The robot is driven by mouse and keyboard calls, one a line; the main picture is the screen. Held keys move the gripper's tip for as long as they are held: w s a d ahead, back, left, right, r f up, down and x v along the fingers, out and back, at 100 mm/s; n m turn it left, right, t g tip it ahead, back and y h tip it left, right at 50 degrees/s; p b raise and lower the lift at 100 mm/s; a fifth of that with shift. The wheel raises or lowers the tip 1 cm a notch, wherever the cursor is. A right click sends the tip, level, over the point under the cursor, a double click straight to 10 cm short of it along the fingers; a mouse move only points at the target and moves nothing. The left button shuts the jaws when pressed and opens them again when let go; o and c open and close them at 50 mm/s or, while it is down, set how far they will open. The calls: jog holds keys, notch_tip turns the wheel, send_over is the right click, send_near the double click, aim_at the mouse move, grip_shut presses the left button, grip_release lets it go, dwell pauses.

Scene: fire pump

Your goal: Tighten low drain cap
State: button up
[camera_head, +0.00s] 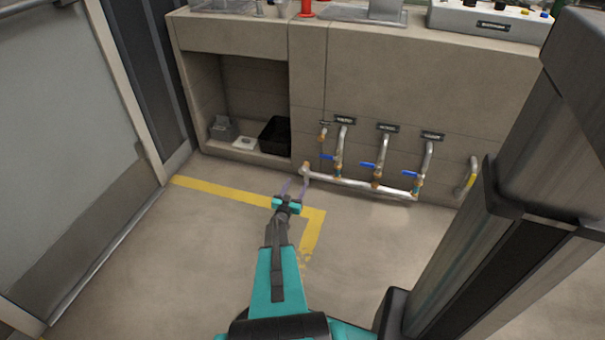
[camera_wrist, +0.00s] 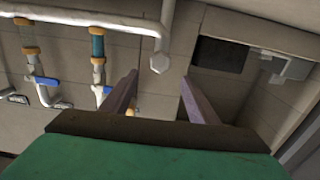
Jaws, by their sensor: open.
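The low drain cap (camera_head: 305,168) is at the left end of the low horizontal pipe (camera_head: 360,186), near the floor. In the wrist view the cap (camera_wrist: 159,63) is a pale hexagonal end on the white pipe (camera_wrist: 90,18). My gripper (camera_head: 294,184) is open and empty, with two thin purple fingers. In the wrist view the fingertips (camera_wrist: 158,76) stand to either side of the cap's line, and the cap appears just beyond them. The exact gap between fingers and cap cannot be told.
Several upright pipes with blue-handled valves (camera_head: 370,166) rise from the low pipe. An open alcove holds a black bin (camera_head: 275,135) to the left. A yellow floor line (camera_head: 225,191) crosses below. The floor around my arm is clear.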

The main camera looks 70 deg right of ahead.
aim_at(302, 172)
jog(key=d, duration=0.3)
jog(key=d+b, duration=0.1)
jog(key=d, duration=0.3)
jog(key=d+b, duration=0.1)
jog(key=d, duration=0.2)
jog(key=shift+w+d, duration=0.25)
jog(key=shift+w, duration=0.05)
jog(key=c, duration=1)
jog(key=shift+c, duration=0.2)
